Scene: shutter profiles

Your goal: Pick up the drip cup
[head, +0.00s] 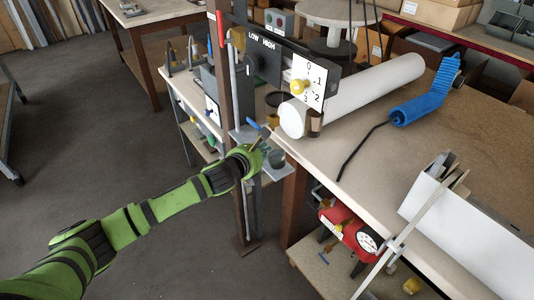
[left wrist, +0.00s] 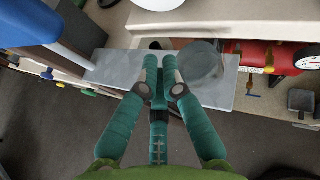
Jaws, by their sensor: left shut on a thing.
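The drip cup (head: 278,159) is a small grey cup beside the brown post, just below the bench edge in the head view. In the left wrist view the drip cup (left wrist: 203,66) looks see-through grey, directly to the right of my fingertips and over a grey plate (left wrist: 112,69). My left gripper (head: 266,153) reaches it from the left. In the left wrist view its teal fingers (left wrist: 161,68) are close together at the cup's side, shut on it. The exact contact is partly hidden by the fingers. My right gripper is in neither view.
The brown post (head: 229,80) stands close to my gripper. The bench (head: 375,160) edge is just right of it, carrying a white roll (head: 365,90) and a blue tool (head: 420,103). A red gauged tank (head: 349,232) sits below. Open floor lies left.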

